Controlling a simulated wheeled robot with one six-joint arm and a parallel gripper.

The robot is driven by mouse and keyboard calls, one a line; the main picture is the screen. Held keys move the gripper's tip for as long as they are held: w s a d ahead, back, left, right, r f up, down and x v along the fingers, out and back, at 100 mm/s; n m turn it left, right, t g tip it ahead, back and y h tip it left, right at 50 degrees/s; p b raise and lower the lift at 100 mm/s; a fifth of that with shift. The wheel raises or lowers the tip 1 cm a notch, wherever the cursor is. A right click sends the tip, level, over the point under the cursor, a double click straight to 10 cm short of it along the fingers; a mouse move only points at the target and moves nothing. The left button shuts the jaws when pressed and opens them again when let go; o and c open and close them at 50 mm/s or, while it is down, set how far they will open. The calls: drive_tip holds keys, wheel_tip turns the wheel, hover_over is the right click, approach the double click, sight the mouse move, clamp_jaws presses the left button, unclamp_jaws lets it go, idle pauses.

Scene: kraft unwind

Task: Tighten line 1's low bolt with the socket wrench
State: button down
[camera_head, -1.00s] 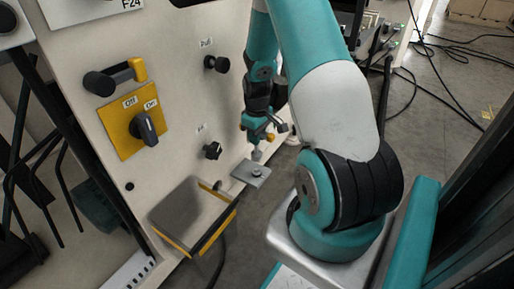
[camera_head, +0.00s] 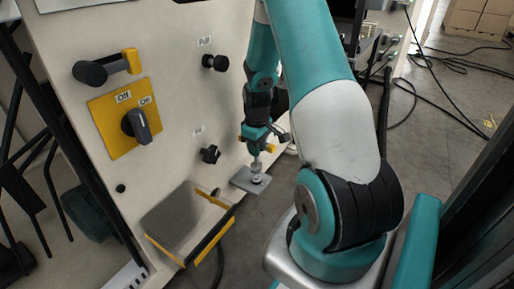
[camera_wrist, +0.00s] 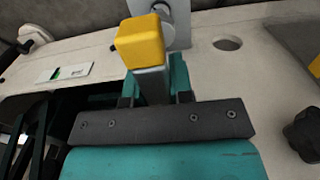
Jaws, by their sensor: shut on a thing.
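My gripper (camera_head: 257,140) points down beside the cream machine panel and is shut on the socket wrench. The wrench's yellow end (camera_wrist: 140,42) and grey shaft stand between my fingers in the wrist view. In the head view the wrench's silver socket (camera_head: 256,167) reaches down to a small grey plate (camera_head: 243,181) that sticks out from the panel's low edge. The plate also shows at the top of the wrist view (camera_wrist: 180,8). The low bolt is mostly hidden under the socket; I cannot tell how fully the socket sits on it.
A yellow on/off switch plate (camera_head: 108,112), a handle (camera_head: 90,73) and two black knobs, upper (camera_head: 215,62) and lower (camera_head: 211,154), stand out from the panel. A yellow-edged grey tray (camera_head: 180,220) juts out left of the plate. Cables (camera_head: 445,100) lie on the floor.

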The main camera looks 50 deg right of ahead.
sight(257, 165)
drive_tip(key=shift+f+b, duration=1.2)
drive_tip(key=shift+b, duration=0.05)
drive_tip(key=shift+r, duration=0.1)
drive_tip(key=shift+f+p, duration=0.85)
drive_tip(key=shift+p, duration=0.25)
idle(1.3)
drive_tip(key=shift+m+p, duration=0.65)
drive_tip(key=shift+m, duration=0.55)
